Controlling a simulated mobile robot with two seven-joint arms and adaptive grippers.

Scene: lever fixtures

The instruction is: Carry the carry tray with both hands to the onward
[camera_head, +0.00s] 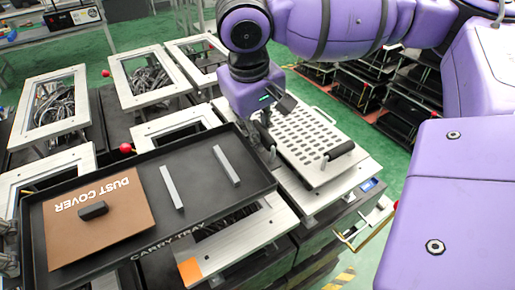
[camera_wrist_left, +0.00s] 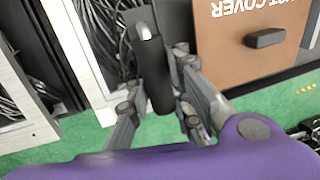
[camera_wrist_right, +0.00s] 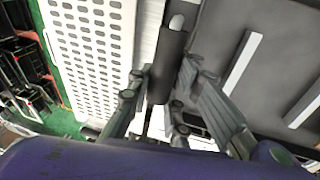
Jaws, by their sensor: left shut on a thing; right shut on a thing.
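The black carry tray (camera_head: 150,245) spans the lower left of the head view and looks roughly level above the metal frames. A brown dust cover (camera_head: 120,218) with a black knob lies in it, beside two grey bars (camera_head: 172,187) (camera_head: 226,166). My right gripper (camera_wrist_right: 164,85) is shut on a black handle (camera_wrist_right: 170,58) at the tray's right side; in the head view it hides that handle. My left gripper (camera_wrist_left: 158,90) is shut on the other black handle (camera_wrist_left: 142,48) at the tray's left side, mostly out of the head view.
Open metal frames with cables inside (camera_head: 150,80) stand behind and under the tray. A perforated plate with black handles (camera_head: 300,130) lies right of my right gripper. Green floor (camera_head: 400,165) shows at the right.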

